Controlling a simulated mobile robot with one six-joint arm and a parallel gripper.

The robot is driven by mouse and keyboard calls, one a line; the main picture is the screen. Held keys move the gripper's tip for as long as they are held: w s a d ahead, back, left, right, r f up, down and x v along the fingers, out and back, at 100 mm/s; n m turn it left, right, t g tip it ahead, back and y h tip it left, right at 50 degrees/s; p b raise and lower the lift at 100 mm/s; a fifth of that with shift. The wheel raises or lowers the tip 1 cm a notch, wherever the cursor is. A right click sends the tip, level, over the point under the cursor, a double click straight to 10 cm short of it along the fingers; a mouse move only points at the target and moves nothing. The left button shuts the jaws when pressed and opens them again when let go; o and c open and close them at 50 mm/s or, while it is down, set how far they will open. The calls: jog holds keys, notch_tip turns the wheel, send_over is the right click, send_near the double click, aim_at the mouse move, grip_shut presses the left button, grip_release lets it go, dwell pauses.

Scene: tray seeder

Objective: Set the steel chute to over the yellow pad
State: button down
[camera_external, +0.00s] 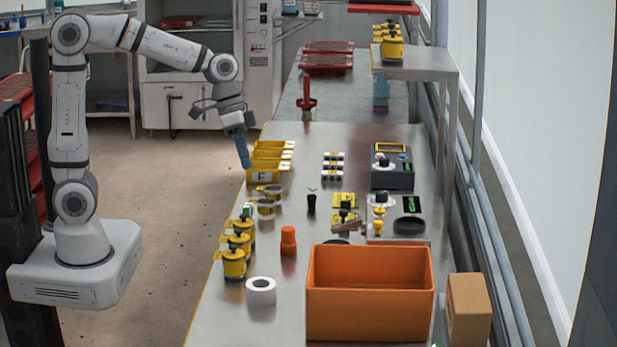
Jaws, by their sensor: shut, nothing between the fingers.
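My gripper (243,152) points down at the table's left edge, beside the yellow bins. Its narrow blue fingers look closed together, and nothing shows between them. On the right-middle of the steel table stands a small group of parts with yellow pieces (343,216), a brownish slanted piece (347,229), a pale round disc and a black round dish (408,226). The steel chute and the yellow pad are too small here to tell apart for certain within this group. My gripper is well to the left of the group and touches none of it.
Yellow bins (262,176) stand just right of my gripper. Yellow jars (234,264), an orange bottle (288,241), a white roll (261,291) and a large orange crate (369,330) fill the near table. A dark control box (393,180) stands behind the group.

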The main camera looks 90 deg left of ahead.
jog(key=w+a+f+t, duration=0.1)
jog(key=w+a+f, duration=0.1)
jog(key=w+a, duration=0.3)
jog(key=w+a+f+h+b, duration=0.1)
jog(key=w+a+f, duration=0.1)
jog(key=w+a, duration=0.2)
jog(key=w+a+f+n+t, duration=0.1)
jog(key=w+a+f, duration=0.2)
jog(key=a, duration=0.6)
jog(key=w, duration=0.2)
jog(key=shift+w+a+t+h+b, duration=0.25)
jog(key=shift+w+t+h+b, duration=0.05)
jog(key=shift+h+b, duration=0.1)
jog(key=p, duration=0.3)
send_near(348, 222)
jog(key=shift+w+f, duration=1)
jog(key=shift+f, duration=0.85)
jog(key=shift+d, duration=0.25)
